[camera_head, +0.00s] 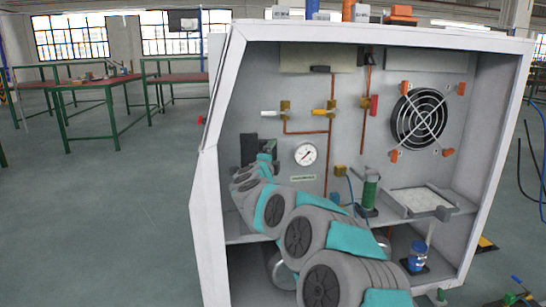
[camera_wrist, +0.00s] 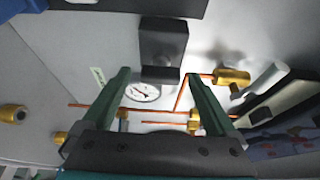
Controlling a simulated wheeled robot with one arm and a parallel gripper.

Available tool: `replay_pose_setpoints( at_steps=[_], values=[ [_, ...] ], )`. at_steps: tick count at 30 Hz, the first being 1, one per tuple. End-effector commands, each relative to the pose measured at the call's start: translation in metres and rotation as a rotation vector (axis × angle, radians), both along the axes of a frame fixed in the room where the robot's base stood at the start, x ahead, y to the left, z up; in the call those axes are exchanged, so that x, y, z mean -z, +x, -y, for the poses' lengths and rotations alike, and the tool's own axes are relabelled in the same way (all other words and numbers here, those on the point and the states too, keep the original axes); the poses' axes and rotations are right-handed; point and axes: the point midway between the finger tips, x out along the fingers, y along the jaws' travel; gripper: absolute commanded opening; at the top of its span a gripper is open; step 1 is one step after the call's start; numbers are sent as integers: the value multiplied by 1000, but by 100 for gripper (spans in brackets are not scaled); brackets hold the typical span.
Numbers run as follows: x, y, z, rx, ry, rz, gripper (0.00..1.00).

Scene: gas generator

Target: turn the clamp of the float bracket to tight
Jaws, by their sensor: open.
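My gripper (camera_wrist: 158,74) shows in the wrist view with its two green fingers apart and nothing held between them. A dark block (camera_wrist: 163,40) with a narrower lower part stands in front of the fingertips; it may be the float bracket with its clamp, but I cannot tell for sure. Contact between fingers and block is not clear. In the head view a dark upright block (camera_head: 248,150) stands at the cabinet's left side, beside the end of my arm, which partly hides it. My gripper's fingers are not clear there. The clamp's setting cannot be read.
The white cabinet (camera_head: 214,160) encloses my arm on the left. A round gauge (camera_head: 306,154), copper pipes, small valves and a fan (camera_head: 418,117) are on its back wall. A green cylinder (camera_head: 370,190) and a tray (camera_head: 420,200) stand on the right of the shelf.

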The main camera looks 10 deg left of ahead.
Motion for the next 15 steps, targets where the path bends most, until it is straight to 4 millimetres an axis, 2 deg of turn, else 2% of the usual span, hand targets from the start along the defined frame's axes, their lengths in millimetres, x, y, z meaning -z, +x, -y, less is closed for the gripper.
replay_pose_setpoints(
  at_steps=[8,15],
  values=[
    [-1,-13,-1,0,1,1,92],
    [-1,-44,-5,-1,1,0,92]
  ],
)
